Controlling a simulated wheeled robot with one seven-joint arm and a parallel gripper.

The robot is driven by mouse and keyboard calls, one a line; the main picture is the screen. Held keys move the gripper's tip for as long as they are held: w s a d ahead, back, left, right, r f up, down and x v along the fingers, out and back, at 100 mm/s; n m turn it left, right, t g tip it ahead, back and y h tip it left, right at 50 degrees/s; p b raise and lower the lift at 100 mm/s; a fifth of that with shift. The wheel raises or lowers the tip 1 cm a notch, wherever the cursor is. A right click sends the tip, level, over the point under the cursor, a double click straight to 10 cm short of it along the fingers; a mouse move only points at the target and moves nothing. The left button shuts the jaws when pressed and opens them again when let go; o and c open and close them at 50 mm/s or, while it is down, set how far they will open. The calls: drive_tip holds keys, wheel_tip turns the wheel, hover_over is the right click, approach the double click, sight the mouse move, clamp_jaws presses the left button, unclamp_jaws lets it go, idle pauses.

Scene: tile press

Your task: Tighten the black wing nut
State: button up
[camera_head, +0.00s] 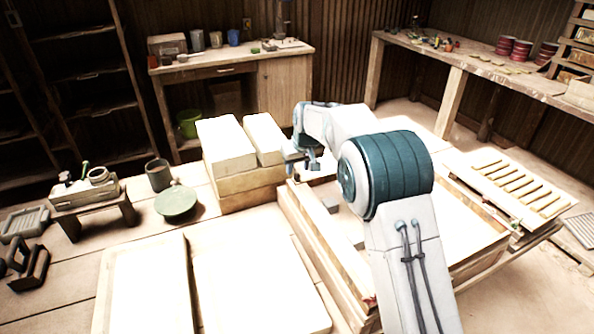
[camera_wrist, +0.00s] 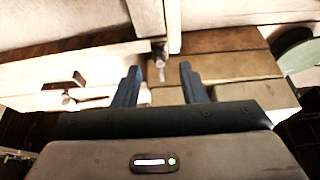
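My gripper (camera_wrist: 160,70) is open in the wrist view, with its two dark fingers apart and nothing held between them. A small dark fitting (camera_wrist: 159,48) with a pale lower end shows just beyond the fingertips, roughly in line with the gap. It may be the black wing nut, but it is too small and blurred to be sure. My arm hides part of the frame, and no wing nut can be made out there.
Pale stacked blocks (camera_head: 226,147) stand left of my gripper. A green plate (camera_head: 177,203) and a dark cup (camera_head: 158,175) are farther left on the table. Large pale slabs (camera_head: 245,285) fill the front. A slatted rack (camera_head: 510,185) lies at right.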

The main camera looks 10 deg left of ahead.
sight(296, 175)
drive_tip(key=shift+x, duration=1.55)
clamp_jaws()
